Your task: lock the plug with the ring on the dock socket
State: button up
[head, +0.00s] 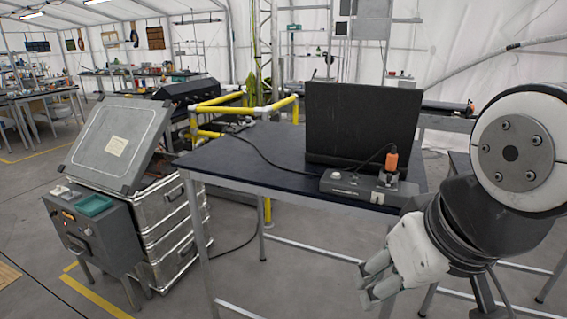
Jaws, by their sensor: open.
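A dark grey dock box (352,188) lies on the near right part of the dark table. An orange plug (391,162) stands upright at the box's right end, with a black cable running from it. A dark ring-like part (388,178) shows at the plug's base. The socket is hidden under the plug, and I cannot tell whether the ring is turned. My gripper (368,287) hangs in front of the table's near right edge, below and apart from the plug. It is open and points down to the left, with nothing visible between its fingers.
A large black panel (360,122) stands upright behind the dock box. The dark table top (250,160) is mostly clear on the left, crossed by a black cable. Yellow rails (217,108) stand behind it. A metal case (170,225) and grey control box (95,228) stand at left.

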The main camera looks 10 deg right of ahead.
aim_at(388, 178)
jog(key=i+j, duration=0.3)
jog(key=i, duration=0.2)
jog(key=i+j+z, duration=0.1)
jog(key=i+j, duration=0.25)
jog(key=i, duration=0.2)
